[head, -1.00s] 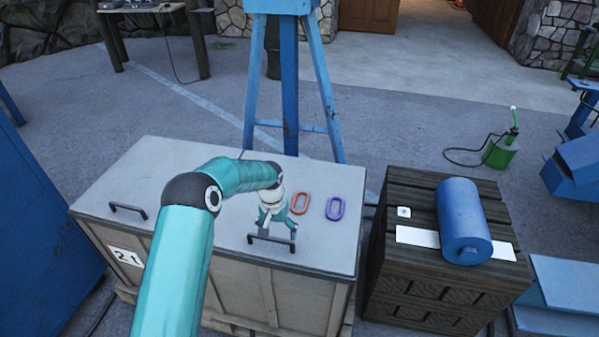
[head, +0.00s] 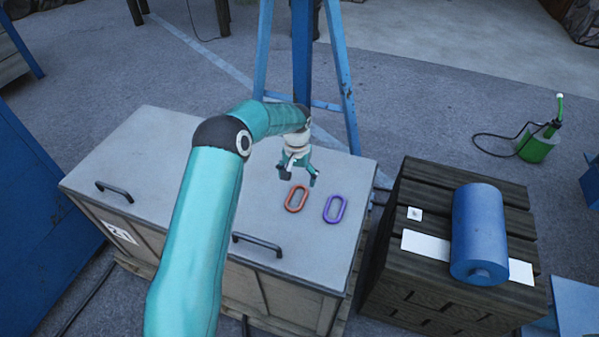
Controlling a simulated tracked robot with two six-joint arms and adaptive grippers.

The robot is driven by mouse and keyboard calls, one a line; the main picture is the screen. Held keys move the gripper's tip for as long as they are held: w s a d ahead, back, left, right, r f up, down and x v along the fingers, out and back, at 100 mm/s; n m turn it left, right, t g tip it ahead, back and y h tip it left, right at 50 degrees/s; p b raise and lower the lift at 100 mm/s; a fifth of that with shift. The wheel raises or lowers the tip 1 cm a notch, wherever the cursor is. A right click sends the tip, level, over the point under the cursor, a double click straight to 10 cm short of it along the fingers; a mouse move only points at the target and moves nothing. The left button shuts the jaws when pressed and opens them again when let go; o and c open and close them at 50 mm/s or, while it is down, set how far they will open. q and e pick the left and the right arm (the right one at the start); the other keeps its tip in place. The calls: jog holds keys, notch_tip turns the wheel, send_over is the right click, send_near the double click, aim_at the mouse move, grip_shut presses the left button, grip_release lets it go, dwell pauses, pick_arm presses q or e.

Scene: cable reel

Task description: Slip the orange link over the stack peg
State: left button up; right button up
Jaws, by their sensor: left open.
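The orange link (head: 296,198), an open oval ring, lies flat on the grey lid of the chest. My left gripper (head: 297,177) is open and empty, just behind the orange link in the head view, with its fingers pointing down. Whether the fingertips touch the lid cannot be told. A purple link (head: 335,209) lies flat to the right of the orange one, apart from it. I cannot clearly make out a stack peg; a small white square with a dark dot (head: 414,214) sits on the wooden crate. My right gripper is not in view.
The chest (head: 140,150) has two dark handles, one (head: 257,244) in front of the links. A dark wooden crate (head: 440,185) to the right bears a blue cylinder (head: 480,230) and a white strip (head: 425,245). A gap separates chest and crate. A blue stand (head: 350,110) rises behind.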

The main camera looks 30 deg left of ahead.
aim_at(297, 199)
pick_arm(q)
notch_tip(297, 199, down, 7)
jog(key=b, duration=0.3)
jog(key=shift+b, duration=0.3)
jog(key=shift+f+b, duration=0.85)
jog(key=shift+a+r, duration=0.1)
jog(key=c, duration=1.6)
jog(key=shift+o, duration=0.2)
jog(key=shift+r+p, duration=1.45)
jog(key=shift+r, duration=2.05)
